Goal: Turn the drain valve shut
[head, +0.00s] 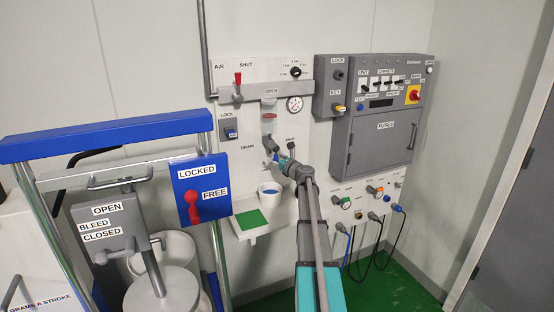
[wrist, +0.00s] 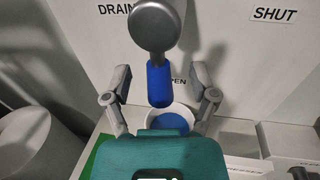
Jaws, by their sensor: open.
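The drain valve shows in the wrist view as a round grey hub (wrist: 156,25) with a blue lever handle (wrist: 158,86) hanging straight down. The DRAIN label (wrist: 116,8) is to its left and the SHUT label (wrist: 274,14) to its upper right. The handle points down over an OPEN label, mostly hidden behind it. My gripper (wrist: 158,78) is open, one finger on each side of the blue handle, with a visible gap on both sides. In the head view my gripper (head: 281,160) is at the wall panel and hides most of the valve.
A white cup (wrist: 182,112) with blue inside stands below the handle, on a shelf with a green pad (head: 251,219). A grey fuse cabinet (head: 383,140) is to the right. A blue LOCKED/FREE plate (head: 213,172) is to the left.

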